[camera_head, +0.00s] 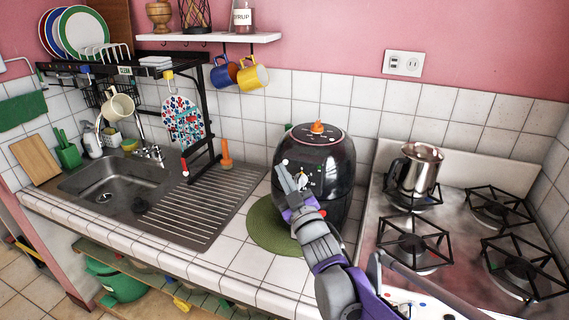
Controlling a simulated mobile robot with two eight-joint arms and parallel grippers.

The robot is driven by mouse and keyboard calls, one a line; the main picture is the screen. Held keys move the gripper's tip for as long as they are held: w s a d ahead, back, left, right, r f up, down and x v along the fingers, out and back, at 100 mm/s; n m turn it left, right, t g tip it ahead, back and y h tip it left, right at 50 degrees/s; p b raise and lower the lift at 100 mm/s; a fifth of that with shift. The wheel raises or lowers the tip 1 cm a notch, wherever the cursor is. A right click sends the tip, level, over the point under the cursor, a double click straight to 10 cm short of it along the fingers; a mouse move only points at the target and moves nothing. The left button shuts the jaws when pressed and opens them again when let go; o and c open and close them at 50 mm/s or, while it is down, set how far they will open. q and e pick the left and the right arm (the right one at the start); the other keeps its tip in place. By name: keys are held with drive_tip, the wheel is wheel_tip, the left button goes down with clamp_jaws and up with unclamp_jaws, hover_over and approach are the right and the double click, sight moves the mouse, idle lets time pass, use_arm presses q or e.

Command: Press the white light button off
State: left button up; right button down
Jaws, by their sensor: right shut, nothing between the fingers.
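A black rounded appliance (340,172) stands on a round green mat (262,228) on the tiled counter. It has an orange knob (318,127) on its lid and small light marks around it. My right gripper (286,172) is shut and empty, in front of the left part of the appliance's front. A small white round spot (285,162) shows at its fingertips; I cannot tell whether it is the white light button or whether the fingers touch it. The gripper and forearm hide part of the appliance front. My left gripper is not in view.
A stove with a steel pot (417,168) is at the right. A sink (112,187) with a ribbed drainboard (200,208) and a black dish rack (190,75) is at the left. Blue and yellow mugs (253,76) hang under the wall shelf (210,39).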

idle(0.6)
drive_tip(key=shift+w+d, duration=0.2)
drive_tip(key=shift+w, duration=0.25)
idle(0.4)
drive_tip(key=shift+s+a, duration=0.2)
drive_tip(key=shift+s, duration=0.3)
drive_tip(key=s, duration=0.1)
drive_tip(key=s+a, duration=0.1)
drive_tip(key=s, duration=0.1)
drive_tip(key=s+a+p, duration=0.1)
drive_tip(key=s, duration=0.1)
drive_tip(key=shift+s+a, duration=0.15)
drive_tip(key=shift+s, duration=0.1)
idle(0.4)
